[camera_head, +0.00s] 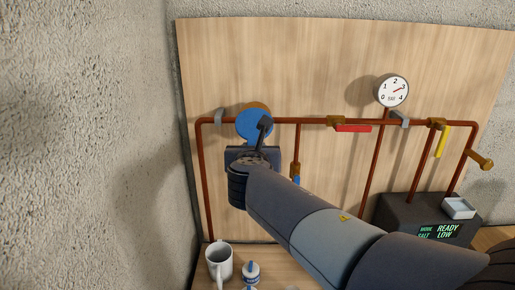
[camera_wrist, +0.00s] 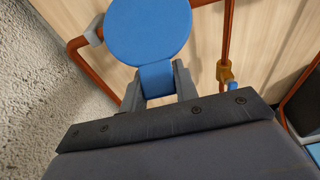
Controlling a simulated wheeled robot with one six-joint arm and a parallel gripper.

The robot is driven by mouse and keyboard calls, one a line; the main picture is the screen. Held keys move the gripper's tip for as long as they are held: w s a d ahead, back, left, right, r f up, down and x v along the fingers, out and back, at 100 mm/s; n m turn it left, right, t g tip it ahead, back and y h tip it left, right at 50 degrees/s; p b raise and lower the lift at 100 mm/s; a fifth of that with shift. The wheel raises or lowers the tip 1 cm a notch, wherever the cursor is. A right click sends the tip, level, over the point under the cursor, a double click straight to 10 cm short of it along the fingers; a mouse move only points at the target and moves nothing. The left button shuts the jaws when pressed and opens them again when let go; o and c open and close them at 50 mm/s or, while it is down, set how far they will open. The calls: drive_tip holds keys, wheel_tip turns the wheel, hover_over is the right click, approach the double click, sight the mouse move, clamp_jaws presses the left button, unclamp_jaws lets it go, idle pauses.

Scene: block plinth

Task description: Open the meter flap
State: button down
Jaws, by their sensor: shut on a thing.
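The meter flap is a round blue disc (camera_head: 252,124) on the copper pipe at the upper left of the wooden board. The brass-coloured meter (camera_head: 258,106) shows as a thin rim above and behind the disc; its face is hidden. In the wrist view the flap (camera_wrist: 148,30) fills the top centre, with a blue tab (camera_wrist: 156,78) running down from it. My gripper (camera_head: 262,138) is at the disc's lower edge. In the wrist view my gripper (camera_wrist: 158,88) has its fingers shut on the tab. I cannot tell how far the flap is tilted.
A red-handled valve (camera_head: 352,128), a yellow-handled valve (camera_head: 441,142) and a dial gauge (camera_head: 393,91) are to the right. A dark box with a display (camera_head: 438,231) stands at lower right. A mug (camera_head: 219,262) and small bottle (camera_head: 251,273) stand below. A rough wall (camera_head: 90,140) is close on the left.

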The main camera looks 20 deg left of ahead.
drive_tip(key=shift+s+r, duration=0.1)
drive_tip(key=shift+r, duration=0.35)
idle(0.6)
